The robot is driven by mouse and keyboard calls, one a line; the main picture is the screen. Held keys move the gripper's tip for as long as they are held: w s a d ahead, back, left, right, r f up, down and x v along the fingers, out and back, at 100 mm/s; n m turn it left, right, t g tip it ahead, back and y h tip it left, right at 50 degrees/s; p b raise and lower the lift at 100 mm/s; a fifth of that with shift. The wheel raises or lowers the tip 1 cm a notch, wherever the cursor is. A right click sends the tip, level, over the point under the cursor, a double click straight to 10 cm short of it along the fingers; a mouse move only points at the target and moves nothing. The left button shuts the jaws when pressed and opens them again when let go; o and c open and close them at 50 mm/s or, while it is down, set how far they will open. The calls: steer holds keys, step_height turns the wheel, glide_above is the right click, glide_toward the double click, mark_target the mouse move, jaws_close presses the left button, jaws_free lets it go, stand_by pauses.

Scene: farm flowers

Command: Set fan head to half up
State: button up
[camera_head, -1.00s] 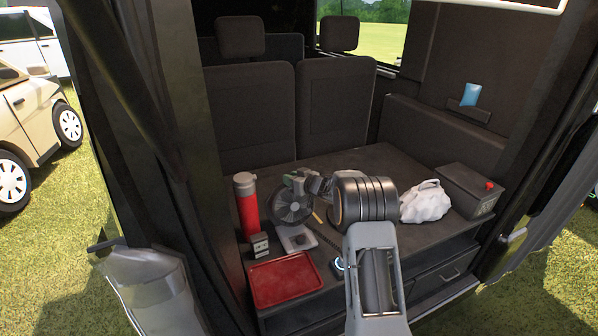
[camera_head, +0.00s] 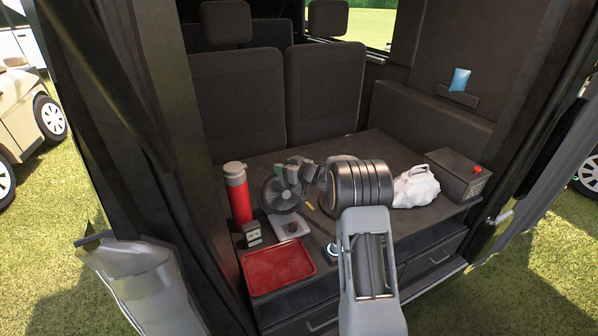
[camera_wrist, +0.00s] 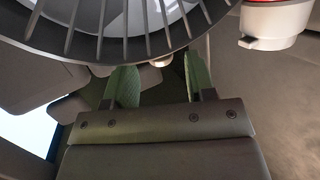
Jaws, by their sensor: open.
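The grey desk fan stands on the dark cargo surface, its round caged head (camera_head: 281,194) facing out over a pale base (camera_head: 290,226). My gripper (camera_head: 292,165) is at the upper right edge of the fan head in the head view. In the wrist view, the fan's grille (camera_wrist: 120,25) fills the top of the picture. My gripper's two green fingertips (camera_wrist: 155,75) are spread apart just below the grille's rim, with a small pale knob (camera_wrist: 160,61) between them. Whether a finger touches the cage, I cannot tell.
A red flask (camera_head: 238,195) stands left of the fan. A red tray (camera_head: 278,267) lies in front. A small grey box (camera_head: 250,234) sits between them. A white bag (camera_head: 415,187) and a black battery (camera_head: 459,177) are at the right.

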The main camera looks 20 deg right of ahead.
steer(key=v, duration=1.2)
steer(key=shift+s+d, duration=0.1)
steer(key=s+d+f+m+g+h, duration=0.1)
steer(key=d+f+m+h, duration=0.1)
steer(key=d+f+h, duration=0.4)
steer(key=s+d+m+g+h, duration=0.2)
steer(key=s+m+g+h, duration=0.15)
steer(key=s, duration=0.25)
steer(key=s+a+r+g+y+p, duration=0.1)
steer(key=s+a+r, duration=0.4)
steer(key=s+a, duration=0.5)
steer(key=s+a+r+n+g+y, duration=0.1)
steer(key=s+a+r+g, duration=0.3)
steer(key=s+a, duration=0.6)
steer(key=shift+s+a+r+g+p, duration=0.4)
steer(key=shift+s+r, duration=0.1)
steer(key=shift+s, duration=0.65)
steer(key=shift+y, duration=0.25)
